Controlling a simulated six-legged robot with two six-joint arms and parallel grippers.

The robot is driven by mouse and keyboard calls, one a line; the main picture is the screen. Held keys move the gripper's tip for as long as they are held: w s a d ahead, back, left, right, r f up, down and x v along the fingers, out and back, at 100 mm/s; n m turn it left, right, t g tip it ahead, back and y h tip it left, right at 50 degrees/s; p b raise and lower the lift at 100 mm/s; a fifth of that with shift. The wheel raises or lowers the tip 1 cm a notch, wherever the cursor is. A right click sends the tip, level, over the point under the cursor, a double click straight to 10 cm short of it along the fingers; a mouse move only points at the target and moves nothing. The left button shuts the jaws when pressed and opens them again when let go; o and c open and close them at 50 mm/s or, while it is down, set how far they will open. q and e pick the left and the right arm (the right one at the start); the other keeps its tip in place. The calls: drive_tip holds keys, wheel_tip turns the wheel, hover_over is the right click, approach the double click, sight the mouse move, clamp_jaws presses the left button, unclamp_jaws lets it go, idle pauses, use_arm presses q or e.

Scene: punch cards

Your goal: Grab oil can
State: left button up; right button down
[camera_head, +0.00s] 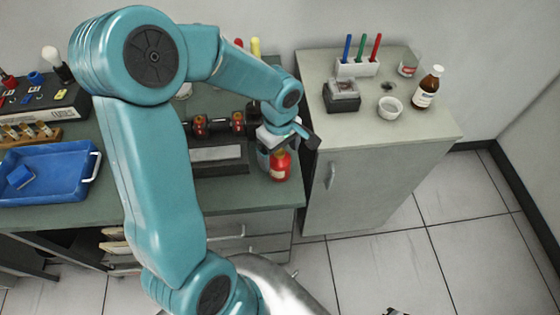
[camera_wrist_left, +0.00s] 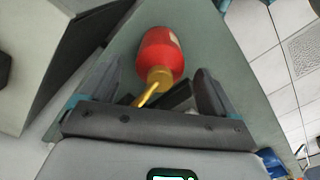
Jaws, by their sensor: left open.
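The oil can is a red can with a yellow spout. In the head view the oil can (camera_head: 280,166) stands near the right front corner of the green bench, partly hidden by my left gripper (camera_head: 292,138). In the left wrist view the red body of the oil can (camera_wrist_left: 160,52) lies ahead between the two dark fingers of my left gripper (camera_wrist_left: 157,72), its spout pointing back toward the palm. The fingers are apart, with gaps showing on both sides of the can. A small dark piece at the head view's bottom edge may be my right gripper; its jaws cannot be made out.
A blue tray (camera_head: 70,185) sits at left. A dark roller device (camera_head: 218,128) is left of the can.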

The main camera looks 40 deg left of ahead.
use_arm(q)
wheel_tip(320, 180, down, 3)
drive_tip(key=shift+r, duration=0.1)
drive_tip(key=shift+w, duration=0.2)
drive_tip(key=shift+s+d, duration=0.1)
drive_tip(key=shift+s, duration=0.2)
drive_tip(key=c, duration=0.4)
drive_tip(key=shift+s+r, duration=0.1)
drive_tip(key=c, duration=0.5)
drive_tip(key=shift+w, duration=0.2)
drive_tip(key=c, duration=0.4)
